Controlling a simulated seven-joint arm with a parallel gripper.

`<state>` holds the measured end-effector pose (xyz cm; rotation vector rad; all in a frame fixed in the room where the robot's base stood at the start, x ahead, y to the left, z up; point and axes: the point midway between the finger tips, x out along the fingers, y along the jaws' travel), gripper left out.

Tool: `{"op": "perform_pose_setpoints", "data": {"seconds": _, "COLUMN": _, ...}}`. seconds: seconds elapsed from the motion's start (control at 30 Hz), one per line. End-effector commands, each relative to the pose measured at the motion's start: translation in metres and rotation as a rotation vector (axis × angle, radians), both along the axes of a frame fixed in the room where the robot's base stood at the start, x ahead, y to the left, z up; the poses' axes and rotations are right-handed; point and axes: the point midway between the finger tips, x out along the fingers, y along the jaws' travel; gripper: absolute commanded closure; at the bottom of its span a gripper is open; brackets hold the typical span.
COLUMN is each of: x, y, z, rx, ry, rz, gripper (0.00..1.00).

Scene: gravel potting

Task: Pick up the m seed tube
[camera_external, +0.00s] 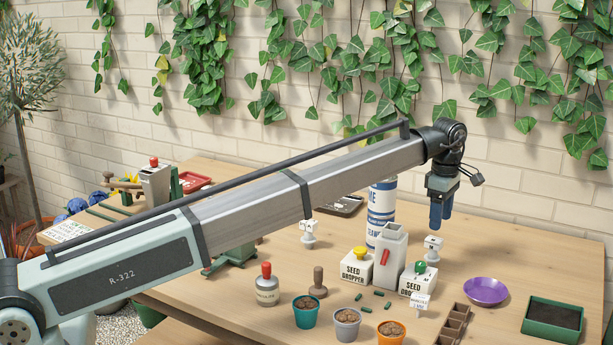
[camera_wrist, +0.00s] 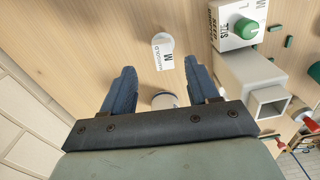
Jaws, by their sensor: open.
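A white tube-like piece with a flag label (camera_external: 433,243), which looks marked M, stands upright on the wooden table. It also shows in the wrist view, with its label (camera_wrist: 163,53) just beyond my fingertips. My gripper (camera_external: 440,224) hangs with blue fingers pointing down, above and slightly right of this piece. In the wrist view my gripper (camera_wrist: 160,75) is open, with nothing clamped between the fingers. A pale round thing (camera_wrist: 164,100) shows low between the fingers, partly hidden by the gripper body; I cannot tell what it is.
Similar flagged pieces stand at front (camera_external: 420,302) and farther left (camera_external: 307,230). A seed dropper box with green knob (camera_external: 418,282), a grey square container (camera_external: 389,258) and a tall white-and-blue can (camera_external: 381,205) stand close left. A purple dish (camera_external: 486,291) lies right.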

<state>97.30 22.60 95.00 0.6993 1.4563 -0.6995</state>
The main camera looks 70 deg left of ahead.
Motion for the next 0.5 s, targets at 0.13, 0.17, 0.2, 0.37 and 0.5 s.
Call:
{"op": "perform_pose_setpoints", "data": {"seconds": 0.13, "x": -0.001, "y": 0.000, "z": -0.022, "rx": -0.001, "ry": 0.001, "rz": -0.001, "gripper": 0.40}}
{"op": "perform_pose_setpoints", "data": {"seconds": 0.17, "x": -0.001, "y": 0.000, "z": -0.025, "rx": -0.001, "ry": 0.001, "rz": -0.001, "gripper": 0.40}}
{"op": "perform_pose_setpoints", "data": {"seconds": 0.2, "x": 0.000, "y": 0.000, "z": -0.027, "rx": 0.000, "ry": 0.000, "rz": -0.001, "gripper": 0.40}}
{"op": "perform_pose_setpoints", "data": {"seconds": 0.37, "x": -0.002, "y": 0.001, "z": -0.033, "rx": 0.000, "ry": -0.001, "rz": -0.001, "gripper": 0.40}}
{"op": "perform_pose_setpoints", "data": {"seconds": 0.5, "x": -0.006, "y": 0.002, "z": -0.047, "rx": -0.001, "ry": 0.001, "rz": -0.001, "gripper": 0.40}}
